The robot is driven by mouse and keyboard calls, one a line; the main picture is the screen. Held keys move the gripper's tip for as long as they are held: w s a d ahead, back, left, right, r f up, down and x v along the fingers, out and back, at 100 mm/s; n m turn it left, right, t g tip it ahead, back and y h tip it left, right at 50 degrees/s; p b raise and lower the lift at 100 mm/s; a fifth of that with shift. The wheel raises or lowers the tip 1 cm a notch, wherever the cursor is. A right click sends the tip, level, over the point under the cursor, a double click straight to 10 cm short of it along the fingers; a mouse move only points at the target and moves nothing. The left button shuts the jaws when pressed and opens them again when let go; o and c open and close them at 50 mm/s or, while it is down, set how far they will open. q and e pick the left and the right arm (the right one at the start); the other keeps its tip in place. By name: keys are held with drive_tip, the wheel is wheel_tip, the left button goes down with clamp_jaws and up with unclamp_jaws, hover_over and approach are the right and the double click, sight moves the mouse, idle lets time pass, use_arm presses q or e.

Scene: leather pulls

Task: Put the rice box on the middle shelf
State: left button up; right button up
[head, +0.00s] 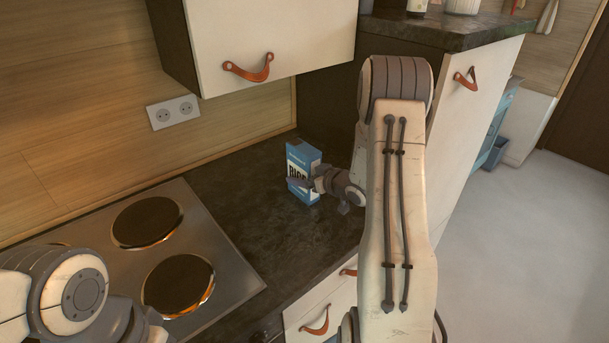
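The rice box (300,158), blue and white with dark "RICE" lettering, stands upright on the dark counter at the back, near the corner. My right gripper (306,184) is at the box from the right. One finger lies across its front face; the other finger is not clearly seen, so I cannot tell whether the grip is closed. My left arm shows at the bottom left, over the hob's near side, and its fingers are out of the picture. No middle shelf can be made out.
A hob (150,262) with round plates takes up the left counter. A closed white wall cabinet (268,30) with a leather pull (248,70) hangs above. A tall white unit (478,115) stands at the right. Dark counter (240,190) between hob and box is clear.

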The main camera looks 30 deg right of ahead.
sight(304, 160)
drive_tip(key=shift+r, duration=0.2)
drive_tip(key=b+v, duration=0.1)
drive_tip(key=v, duration=1)
drive_tip(key=shift+o, duration=0.4)
drive_tip(key=shift+s+r, duration=0.1)
drive_tip(key=shift+s, duration=0.3)
drive_tip(key=w+t+p, duration=0.1)
drive_tip(key=w+p, duration=0.2)
drive_tip(key=p, duration=0.1)
drive_tip(key=w+a+t+p, duration=0.1)
drive_tip(key=w+p, duration=0.3)
drive_tip(key=p, duration=0.1)
drive_tip(key=w+p, duration=0.3)
drive_tip(key=p, duration=0.2)
drive_tip(key=shift+w+a+r+t, duration=0.15)
drive_tip(key=shift+a+r+t, duration=0.1)
drive_tip(key=shift+t, duration=0.15)
drive_tip(key=shift+w+f, duration=0.2)
drive_tip(key=shift+w, duration=0.2)
